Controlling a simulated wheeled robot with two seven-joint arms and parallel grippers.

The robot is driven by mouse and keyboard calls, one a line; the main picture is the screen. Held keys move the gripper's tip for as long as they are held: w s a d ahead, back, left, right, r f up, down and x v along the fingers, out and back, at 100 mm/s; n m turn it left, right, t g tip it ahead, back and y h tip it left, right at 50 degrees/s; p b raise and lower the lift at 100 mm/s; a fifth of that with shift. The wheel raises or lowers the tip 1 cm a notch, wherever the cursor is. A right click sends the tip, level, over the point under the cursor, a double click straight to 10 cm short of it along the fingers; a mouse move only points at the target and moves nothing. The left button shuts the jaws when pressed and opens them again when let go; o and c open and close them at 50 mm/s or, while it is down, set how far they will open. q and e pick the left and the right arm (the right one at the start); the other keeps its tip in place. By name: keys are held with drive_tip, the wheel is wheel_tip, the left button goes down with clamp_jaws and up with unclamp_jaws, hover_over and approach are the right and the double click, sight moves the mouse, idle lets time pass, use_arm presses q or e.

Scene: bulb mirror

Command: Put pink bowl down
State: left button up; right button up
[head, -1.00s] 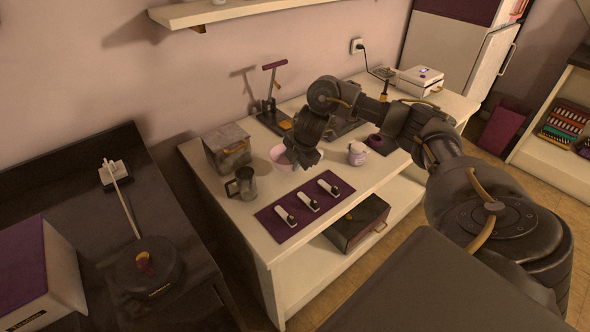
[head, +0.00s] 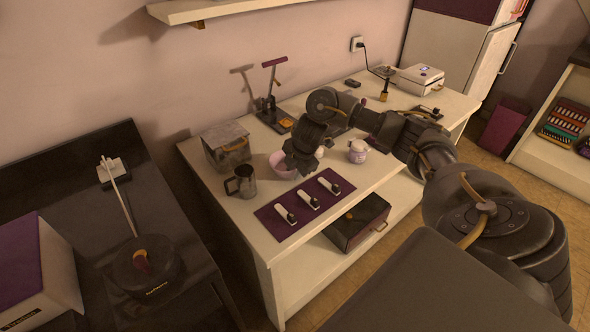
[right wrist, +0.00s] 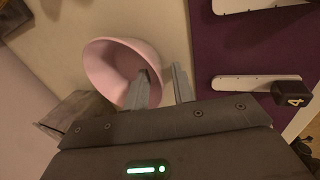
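The pink bowl (head: 281,166) sits on the white worktop, between the metal pitcher and the small white jar. It also shows in the right wrist view (right wrist: 105,75), where I look into its hollow. My right gripper (head: 299,166) is over the bowl's right side and hides part of it in the head view. In the right wrist view the gripper's two fingers (right wrist: 162,72) stand apart, one inside the bowl and one outside. The bowl's wall is between them, with a gap to the outer finger. My left gripper is not in view.
A purple mat (head: 273,220) with several white-handled tools lies in front of the bowl. A metal pitcher (head: 243,182) and a grey box (head: 226,146) stand to the left. A white jar (head: 357,151) stands to the right. A lever stand (head: 273,98) is behind.

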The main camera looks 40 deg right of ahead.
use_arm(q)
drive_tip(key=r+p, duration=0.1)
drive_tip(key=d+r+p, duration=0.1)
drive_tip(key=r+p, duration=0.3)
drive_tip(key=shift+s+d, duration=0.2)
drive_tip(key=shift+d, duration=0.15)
use_arm(e)
drive_tip(key=v, duration=1.2)
